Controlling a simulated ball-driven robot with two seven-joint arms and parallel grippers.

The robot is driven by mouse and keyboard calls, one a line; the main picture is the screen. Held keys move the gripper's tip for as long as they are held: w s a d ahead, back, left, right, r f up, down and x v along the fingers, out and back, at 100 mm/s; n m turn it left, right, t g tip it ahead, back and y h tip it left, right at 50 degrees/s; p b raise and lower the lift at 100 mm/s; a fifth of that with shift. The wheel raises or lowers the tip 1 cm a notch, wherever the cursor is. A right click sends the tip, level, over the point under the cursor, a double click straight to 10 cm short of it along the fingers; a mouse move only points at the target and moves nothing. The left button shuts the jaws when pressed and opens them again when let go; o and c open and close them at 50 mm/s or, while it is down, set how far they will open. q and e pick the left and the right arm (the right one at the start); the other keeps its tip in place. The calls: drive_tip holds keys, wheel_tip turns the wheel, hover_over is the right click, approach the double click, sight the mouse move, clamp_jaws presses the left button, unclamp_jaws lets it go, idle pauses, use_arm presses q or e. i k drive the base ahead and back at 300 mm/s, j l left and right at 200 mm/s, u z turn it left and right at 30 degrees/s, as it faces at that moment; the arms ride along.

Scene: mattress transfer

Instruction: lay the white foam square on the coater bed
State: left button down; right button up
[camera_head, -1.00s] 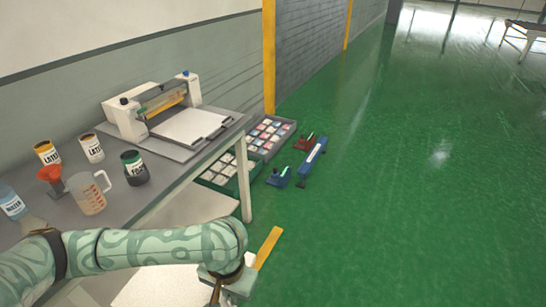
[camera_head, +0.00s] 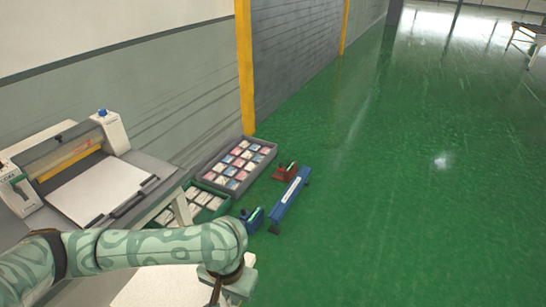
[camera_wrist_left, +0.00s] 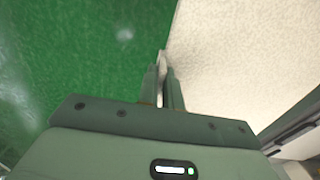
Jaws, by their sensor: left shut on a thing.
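The white foam square (camera_head: 158,290) is at the bottom of the head view, partly hidden by my left arm and cut by the frame edge. In the left wrist view the foam (camera_wrist_left: 245,60) is a large, rough, pale sheet filling the right side. My left gripper (camera_wrist_left: 164,72) is shut on the foam's edge. In the head view this gripper (camera_head: 216,294) points down, its fingertips cut off or hidden. The coater bed (camera_head: 98,191) is a flat white slab at the left, in front of the coater's roller, with dark clips along its front edge. My right gripper is not in view.
The coater (camera_head: 113,132) stands on a grey table (camera_head: 152,165) against the wall. A grey crate (camera_head: 270,150) and a green crate (camera_head: 221,214) of small pads sit on the floor. A blue bar-shaped item (camera_head: 288,198) lies beside them. Green floor (camera_head: 420,210) is clear at right.

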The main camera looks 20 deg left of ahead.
sight(101, 187)
drive_tip(key=i+u, duration=0.6)
drive_tip(key=u, duration=0.2)
drive_tip(key=i+l+u, duration=0.25)
drive_tip(key=u, duration=0.2)
drive_tip(key=i+l+u, duration=0.5)
drive_tip(key=u, duration=0.3)
drive_tip(key=l, duration=0.1)
